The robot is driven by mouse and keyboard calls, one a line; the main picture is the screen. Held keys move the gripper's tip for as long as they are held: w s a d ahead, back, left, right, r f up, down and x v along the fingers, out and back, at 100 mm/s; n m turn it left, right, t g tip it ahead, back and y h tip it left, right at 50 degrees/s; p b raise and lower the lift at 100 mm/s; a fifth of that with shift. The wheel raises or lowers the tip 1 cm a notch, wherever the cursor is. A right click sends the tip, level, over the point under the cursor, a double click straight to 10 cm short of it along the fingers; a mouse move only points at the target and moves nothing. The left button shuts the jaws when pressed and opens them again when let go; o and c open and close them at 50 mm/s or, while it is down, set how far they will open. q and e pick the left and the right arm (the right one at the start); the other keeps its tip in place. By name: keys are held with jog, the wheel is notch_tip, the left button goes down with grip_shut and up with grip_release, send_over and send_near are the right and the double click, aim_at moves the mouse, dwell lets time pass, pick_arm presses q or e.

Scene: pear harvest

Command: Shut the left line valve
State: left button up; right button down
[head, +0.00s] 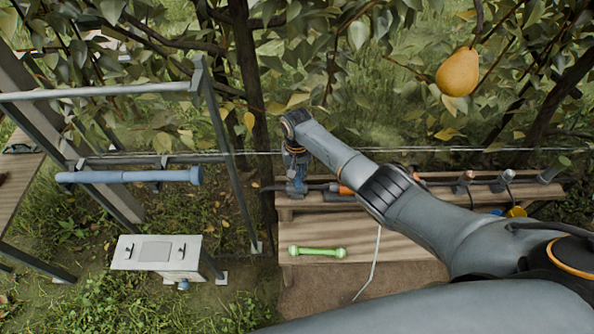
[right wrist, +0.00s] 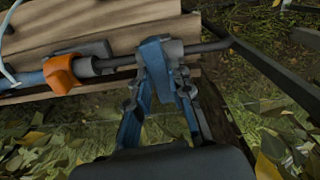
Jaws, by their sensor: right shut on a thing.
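The left line valve (right wrist: 153,52) shows as a blue part on a dark pipe along the wooden bench's edge. In the head view the blue part (head: 297,187) is at the bench's left end, mostly behind my gripper. My right gripper (head: 296,174) reaches down to it from above. In the right wrist view my right gripper (right wrist: 165,72) has its fingers closed around the blue part. The fingers hide part of it, and I cannot tell the handle's exact angle. An orange fitting (right wrist: 62,73) sits beside it on the same line. My left gripper is not in view.
The wooden bench (head: 305,255) carries a green dumbbell-shaped object (head: 317,251) and a thin white hose (head: 374,265). More fittings (head: 505,178) stand at its right. A metal frame with a blue bar (head: 130,176) and a white box (head: 157,256) are at left. A pear (head: 457,72) hangs above right.

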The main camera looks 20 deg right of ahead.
jog(key=shift+m, duration=0.6)
jog(key=shift+w, duration=0.1)
jog(key=c, duration=1.2)
grip_release()
jog(key=shift+r, duration=0.1)
notch_tip(320, 180, up, 12)
